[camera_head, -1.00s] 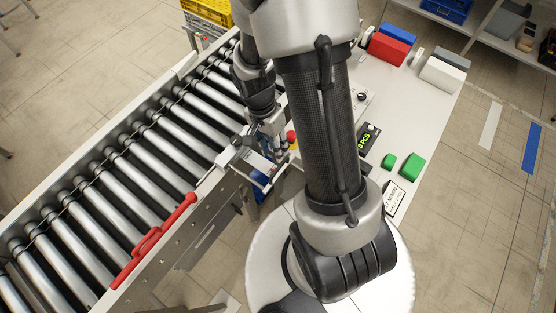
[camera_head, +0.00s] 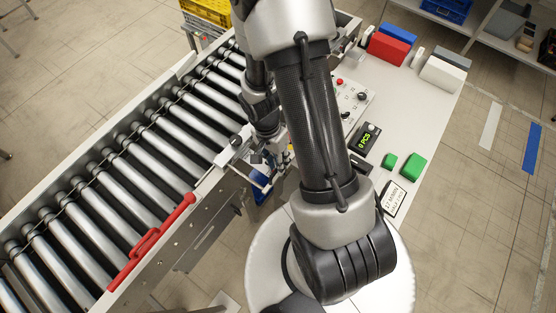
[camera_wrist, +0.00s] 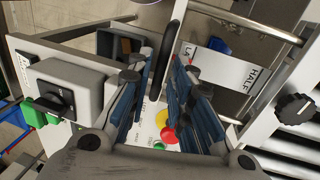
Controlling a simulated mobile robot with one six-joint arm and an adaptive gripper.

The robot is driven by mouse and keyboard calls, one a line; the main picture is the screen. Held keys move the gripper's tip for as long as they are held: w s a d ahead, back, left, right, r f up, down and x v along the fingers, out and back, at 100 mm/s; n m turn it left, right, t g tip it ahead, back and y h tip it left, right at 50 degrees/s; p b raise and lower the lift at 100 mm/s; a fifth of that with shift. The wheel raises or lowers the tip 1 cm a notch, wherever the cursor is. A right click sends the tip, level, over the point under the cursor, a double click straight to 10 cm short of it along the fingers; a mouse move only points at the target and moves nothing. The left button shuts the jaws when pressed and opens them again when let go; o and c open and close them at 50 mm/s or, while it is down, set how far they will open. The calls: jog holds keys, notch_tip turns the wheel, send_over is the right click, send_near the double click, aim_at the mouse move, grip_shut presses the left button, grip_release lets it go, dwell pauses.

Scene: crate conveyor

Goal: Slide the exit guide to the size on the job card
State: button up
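The exit guide (camera_head: 240,152) is a metal assembly at the near edge of the roller conveyor, partly behind my arm in the head view. In the wrist view, its scale plate (camera_wrist: 232,72) reads "HALF" and, partly covered, "LA". A black knob (camera_wrist: 297,108) sits right of the plate. A dark upright bar (camera_wrist: 178,25) shows above the gap between my fingers. My gripper (camera_wrist: 163,80) has its blue-padded fingers apart, with nothing clearly held. In the head view my arm mostly hides it. A white card (camera_head: 394,198) lies on the table; its text is too small to read surely.
A red emergency button (camera_wrist: 170,135) with a yellow ring lies below my fingers. A rotary switch box (camera_wrist: 62,95) stands left. The table holds a "0 PCS" counter (camera_head: 366,137), green blocks (camera_head: 413,167) and a red bin (camera_head: 388,48). A red handle (camera_head: 150,240) lies along the conveyor edge.

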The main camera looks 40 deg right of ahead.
grip_shut()
jog(key=shift+w, duration=0.1)
dwell(0.3)
jog(key=w+a, duration=0.1)
jog(key=w, duration=0.2)
jog(key=w+a+b, duration=0.1)
jog(key=w, duration=0.2)
jog(key=w+a+b, duration=0.1)
jog(key=w, duration=0.2)
jog(key=shift+w+a, duration=0.2)
jog(key=shift+a, duration=0.05)
jog(key=shift+w, duration=0.1)
jog(key=shift+o, duration=1.7)
grip_release()
jog(key=shift+w, duration=0.1)
